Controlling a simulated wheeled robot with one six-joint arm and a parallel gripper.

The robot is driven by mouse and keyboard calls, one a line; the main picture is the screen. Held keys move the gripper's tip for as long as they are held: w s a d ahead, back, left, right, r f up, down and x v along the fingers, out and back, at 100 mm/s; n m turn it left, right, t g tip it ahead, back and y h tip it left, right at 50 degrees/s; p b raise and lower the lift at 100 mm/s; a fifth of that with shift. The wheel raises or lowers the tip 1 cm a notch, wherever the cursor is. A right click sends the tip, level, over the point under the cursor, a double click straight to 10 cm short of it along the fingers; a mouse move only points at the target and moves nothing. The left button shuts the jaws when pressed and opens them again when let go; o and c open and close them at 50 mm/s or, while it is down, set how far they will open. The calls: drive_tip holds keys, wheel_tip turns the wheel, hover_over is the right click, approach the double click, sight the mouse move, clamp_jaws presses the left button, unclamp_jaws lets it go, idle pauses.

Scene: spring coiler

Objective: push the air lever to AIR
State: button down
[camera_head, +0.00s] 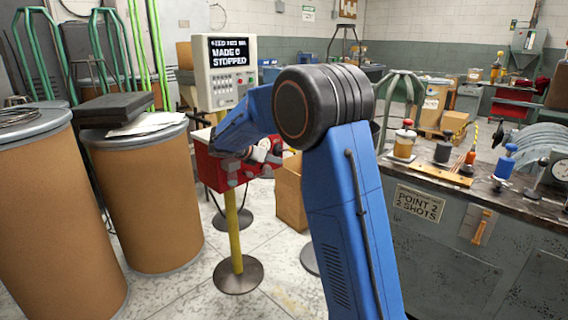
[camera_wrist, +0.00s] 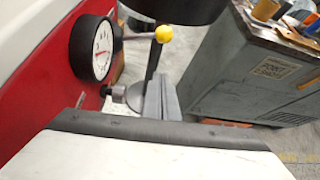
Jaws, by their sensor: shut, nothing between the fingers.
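A lever with a yellow ball knob (camera_wrist: 164,34) sticks out to the right beside a round white gauge (camera_wrist: 92,48) on a red panel (camera_wrist: 42,80) in the wrist view. I take it for the air lever; no AIR marking is readable. My gripper (camera_wrist: 164,97) is shut and empty, below the knob and apart from it in the picture; the depth between them is hard to judge. In the head view my gripper (camera_head: 262,153) is by the red box (camera_head: 212,172), small and partly hidden by my arm. The lever cannot be made out there.
The red box sits on a yellow post (camera_head: 232,232) with a round base, under a grey control panel (camera_head: 228,75) reading STOPPED. Brown drums (camera_head: 140,205) stand left. A cardboard box (camera_head: 290,195) is behind. A cluttered grey bench (camera_head: 480,245) stands right.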

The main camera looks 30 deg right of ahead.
drive_tip(key=v, duration=1.2)
drive_tip(key=shift+w+a, duration=0.2)
drive_tip(key=shift+a, duration=0.05)
